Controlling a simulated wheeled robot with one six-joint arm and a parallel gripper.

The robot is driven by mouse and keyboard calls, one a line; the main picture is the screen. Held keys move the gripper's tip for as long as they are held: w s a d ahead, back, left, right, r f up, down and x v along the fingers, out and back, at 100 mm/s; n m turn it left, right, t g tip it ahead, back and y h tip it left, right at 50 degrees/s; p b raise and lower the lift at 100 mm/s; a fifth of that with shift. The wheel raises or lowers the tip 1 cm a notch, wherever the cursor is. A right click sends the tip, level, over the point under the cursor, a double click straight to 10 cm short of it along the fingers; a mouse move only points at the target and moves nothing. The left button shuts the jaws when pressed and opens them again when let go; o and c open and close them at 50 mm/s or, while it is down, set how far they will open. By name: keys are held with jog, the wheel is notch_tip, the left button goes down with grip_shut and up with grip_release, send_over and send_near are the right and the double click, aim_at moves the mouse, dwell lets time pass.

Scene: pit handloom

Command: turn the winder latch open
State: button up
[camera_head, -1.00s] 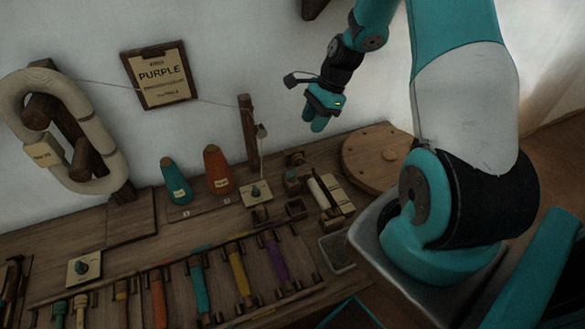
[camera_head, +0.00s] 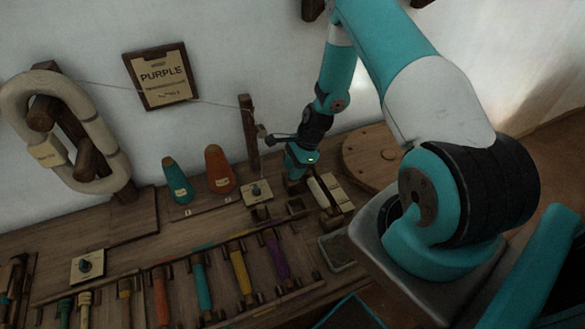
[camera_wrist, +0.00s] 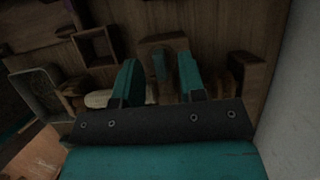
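My gripper (camera_head: 294,178) is low over the back right of the bench, at the winder. In the wrist view its two teal fingers (camera_wrist: 160,82) are apart, with nothing gripped between them. A small upright grey-green tab, which looks like the winder latch (camera_wrist: 159,66), stands on a wooden block (camera_wrist: 178,42) and shows between the fingers. I cannot tell whether either finger touches it. In the head view my gripper hides the latch. The winder's pale roller (camera_head: 317,192) lies just right of my gripper; part of it shows behind the left finger in the wrist view (camera_wrist: 98,98).
A knob on a pale plate (camera_head: 257,192) and a wooden post (camera_head: 249,135) stand to the left. A round wooden disc (camera_head: 372,153) is to the right, and a grey tray (camera_head: 341,250) is in front.

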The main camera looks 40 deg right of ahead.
jog(key=shift+a+f, duration=0.15)
jog(key=shift+f, duration=0.2)
grip_shut()
